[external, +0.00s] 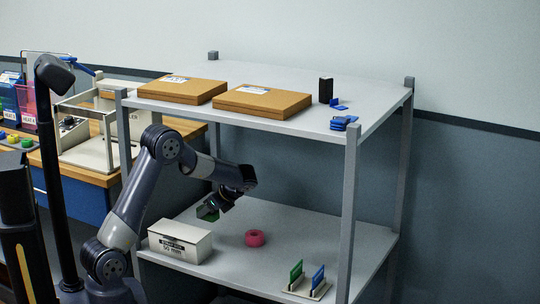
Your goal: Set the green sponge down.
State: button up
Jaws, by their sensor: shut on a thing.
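My gripper (216,205) reaches into the rack between its two shelves. It is shut on the green sponge (207,213), a small dark green block at the fingertips. The sponge appears to be above the lower shelf (335,244), behind the white box; its exact height over the shelf is hard to tell. The far side of the sponge and parts of the fingers are hidden or dark.
The upper shelf (285,79) carries cardboard boxes (262,101). Posts (349,220) flank the opening.

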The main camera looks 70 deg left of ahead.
jog(key=shift+s+a+f+n+b, duration=0.35)
jog(key=shift+s+a+f, duration=0.2)
jog(key=shift+s+a, duration=0.25)
notch_tip(320, 180, down, 6)
jog(key=b, duration=0.7)
jog(key=shift+f, duration=0.25)
jog(key=shift+f+b, duration=0.3)
jog(key=shift+f, duration=0.2)
jog(key=o, duration=1)
jog(key=p+v, duration=0.3)
jog(key=v, duration=0.8)
jog(key=shift+w+a+p, duration=0.15)
jog(key=shift+a+p, duration=0.05)
jog(key=shift+p, duration=0.1)
jog(key=shift+f, duration=0.1)
